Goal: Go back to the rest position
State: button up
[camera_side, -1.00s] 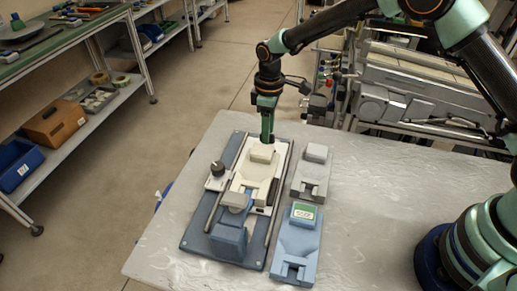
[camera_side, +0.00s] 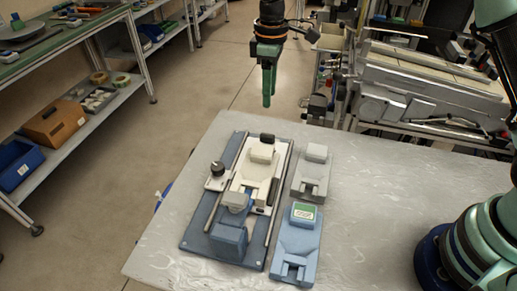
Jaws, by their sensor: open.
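My gripper (camera_side: 267,88) hangs fingers down, high above the far edge of the table, with nothing between its green fingers. It is clear of everything on the table. Below it, a blue base plate (camera_side: 197,238) carries a white fixture (camera_side: 240,181) with a pale block at its far end and a small black piece (camera_side: 267,138) behind that block. A blue block (camera_side: 229,241) stands at the near end of the plate.
The grey table (camera_side: 400,220) is bare to the right of the holders. A machine with rails (camera_side: 430,80) stands behind the table. Shelving with a brown box (camera_side: 54,122) and a blue bin (camera_side: 18,163) is at the left, across open floor.

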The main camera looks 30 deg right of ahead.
jog(key=shift+r, duration=0.1)
jog(key=s+d+r+m+t, duration=0.4)
jog(key=s+d+r+m, duration=0.2)
jog(key=s+d+r, duration=0.7)
jog(key=s+d+f+m+t, duration=0.1)
jog(key=s+f+m, duration=0.2)
jog(key=s, duration=0.4)
jog(key=shift+s+d+f+t, duration=0.2)
jog(key=shift+d+t, duration=0.1)
jog(key=shift+d, duration=0.1)
